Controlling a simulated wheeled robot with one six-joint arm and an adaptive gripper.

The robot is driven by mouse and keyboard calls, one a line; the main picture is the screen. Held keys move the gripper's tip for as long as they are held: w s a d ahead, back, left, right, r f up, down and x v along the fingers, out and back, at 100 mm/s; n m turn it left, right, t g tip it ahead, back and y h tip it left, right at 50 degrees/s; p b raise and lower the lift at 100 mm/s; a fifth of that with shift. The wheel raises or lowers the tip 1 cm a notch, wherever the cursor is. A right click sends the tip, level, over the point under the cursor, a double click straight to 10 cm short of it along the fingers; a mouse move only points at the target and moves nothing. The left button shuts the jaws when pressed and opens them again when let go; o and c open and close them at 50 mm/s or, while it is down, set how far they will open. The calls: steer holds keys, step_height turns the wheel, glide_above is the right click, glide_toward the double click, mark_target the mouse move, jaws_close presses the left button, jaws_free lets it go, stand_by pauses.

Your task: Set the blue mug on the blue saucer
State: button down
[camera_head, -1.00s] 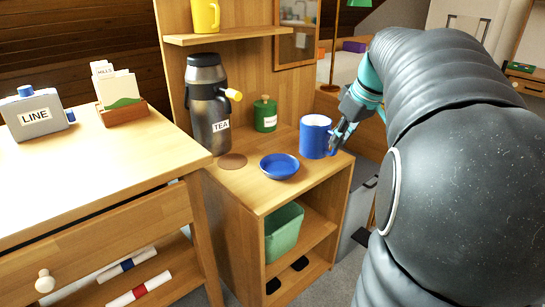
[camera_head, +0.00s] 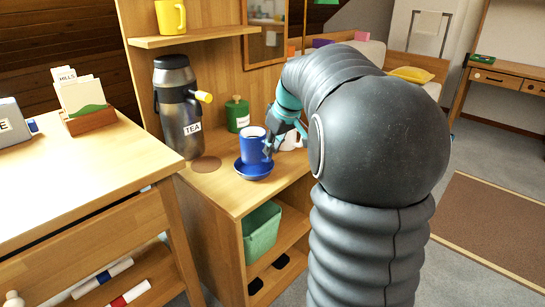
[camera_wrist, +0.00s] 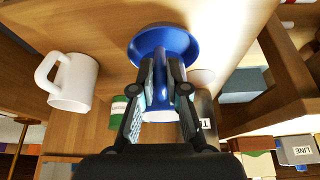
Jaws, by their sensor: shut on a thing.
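The blue mug (camera_head: 252,146) is upright over the blue saucer (camera_head: 254,173) on the wooden stand in the head view. Its base is within the saucer's outline; I cannot tell whether it touches. My gripper (camera_head: 272,143) is at the mug's right side, shut on it. In the wrist view my gripper (camera_wrist: 161,68) has its two fingers around a part of the blue mug (camera_wrist: 172,45), probably the handle, which the fingers partly hide. The blue saucer (camera_wrist: 140,45) shows behind the mug there.
A dark tea flask (camera_head: 176,105) with a yellow handle and a green jar (camera_head: 237,115) stand behind the saucer. A brown round coaster (camera_head: 206,164) lies left of it. A white mug (camera_wrist: 75,82) stands close to my gripper. A yellow mug (camera_head: 171,17) is on the shelf above.

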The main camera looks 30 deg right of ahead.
steer(key=shift+f, duration=1.55)
steer(key=c, duration=1.2)
jaws_free()
steer(key=v, duration=1.2)
steer(key=s+a+f+m, duration=0.1)
steer(key=s+a+f, duration=0.2)
steer(key=s+a, duration=0.8)
steer(key=shift+s+a+f+m+t+h+p, duration=0.1)
steer(key=shift+s+a+f+m+t+h, duration=0.2)
steer(key=shift+s+a+f, duration=1.45)
steer(key=shift+s+a+f+m+t+h+p, duration=0.15)
steer(key=shift+s+a+f+m, duration=0.35)
steer(key=shift+s+f, duration=1.4)
steer(key=shift+s+a+f+m+t+h+p, duration=0.25)
steer(key=shift+s+a+f, duration=0.75)
steer(key=shift+s, duration=1.8)
